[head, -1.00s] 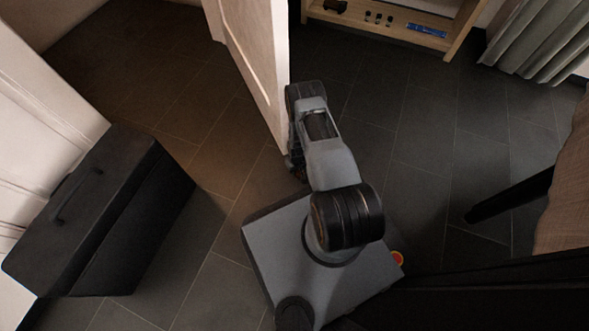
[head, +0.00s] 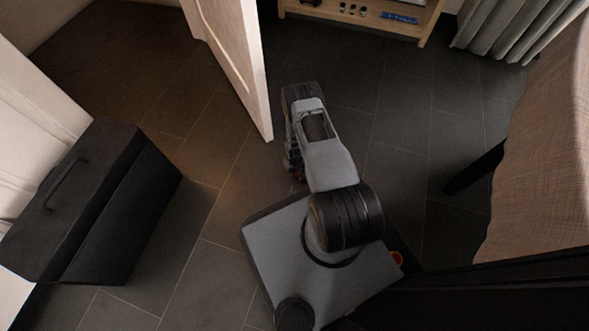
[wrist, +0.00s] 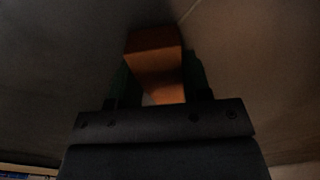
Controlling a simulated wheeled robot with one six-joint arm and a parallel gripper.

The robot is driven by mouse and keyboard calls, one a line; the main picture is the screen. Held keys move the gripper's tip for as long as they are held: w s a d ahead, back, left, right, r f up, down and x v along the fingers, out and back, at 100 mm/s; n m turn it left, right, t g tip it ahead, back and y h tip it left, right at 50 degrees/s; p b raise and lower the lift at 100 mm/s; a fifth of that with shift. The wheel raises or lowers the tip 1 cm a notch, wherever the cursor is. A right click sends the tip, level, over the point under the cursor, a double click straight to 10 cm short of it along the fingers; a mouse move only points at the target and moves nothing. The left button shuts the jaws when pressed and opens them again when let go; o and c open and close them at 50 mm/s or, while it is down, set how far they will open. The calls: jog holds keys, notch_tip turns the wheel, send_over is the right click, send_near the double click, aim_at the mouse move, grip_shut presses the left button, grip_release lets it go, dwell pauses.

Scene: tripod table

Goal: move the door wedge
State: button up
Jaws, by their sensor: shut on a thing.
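The door wedge (wrist: 155,62) shows in the wrist view as an orange-brown block between the two fingers of my gripper (wrist: 158,85). My gripper is shut on it. The picture is dark, so the wedge's far end and the finger contact are hard to make out. In the head view my arm hides the gripper and the wedge. The white door (head: 236,62) stands ajar at the upper middle, and my folded arm is just right of its free edge, with a small gap of floor between.
A black case (head: 95,205) stands on the floor at left by a white panel. A wooden shelf (head: 425,28) with small items is at the back. A cloth-covered table (head: 535,150) with a dark leg (head: 474,168) is at right. Dark tiled floor is clear between.

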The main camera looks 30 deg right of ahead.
jog(key=shift+a, duration=0.15)
jog(key=o, duration=1)
jog(key=shift+o, duration=0.2)
notch_tip(320, 180, up, 14)
jog(key=p, duration=0.6)
jog(key=shift+p, duration=0.35)
jog(key=shift+f, duration=0.1)
